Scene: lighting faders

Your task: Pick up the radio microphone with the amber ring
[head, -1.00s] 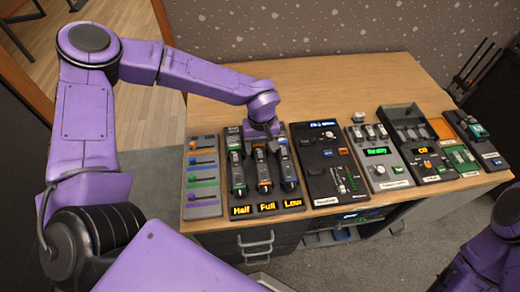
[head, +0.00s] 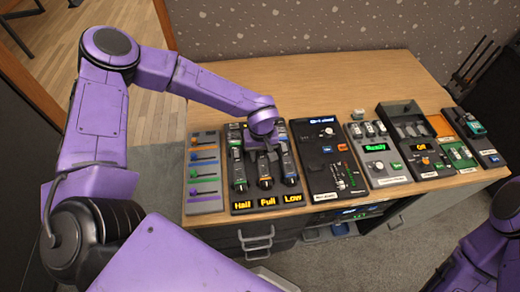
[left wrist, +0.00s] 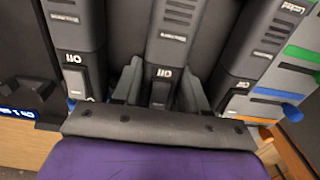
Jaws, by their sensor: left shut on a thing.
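Three dark handheld microphones lie side by side in a black dock (head: 236,207) with lit labels Half, Full and Low. The middle microphone (head: 264,177), above Full, shows an amber-orange band near its lower end. My left gripper (head: 262,147) is over the middle one. In the left wrist view, the fingers of my left gripper (left wrist: 161,92) lie on both sides of the middle microphone (left wrist: 171,40), shut on its body. It still appears to lie in its slot. The palm hides its lower end and band there. My right gripper is out of view.
The left microphone (head: 237,168) and right microphone (head: 288,167) sit close beside the fingers. A grey fader panel (head: 205,170) is left of the dock, a black mixer (head: 328,160) right. More devices stand further right. The back of the wooden table (head: 290,85) is clear.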

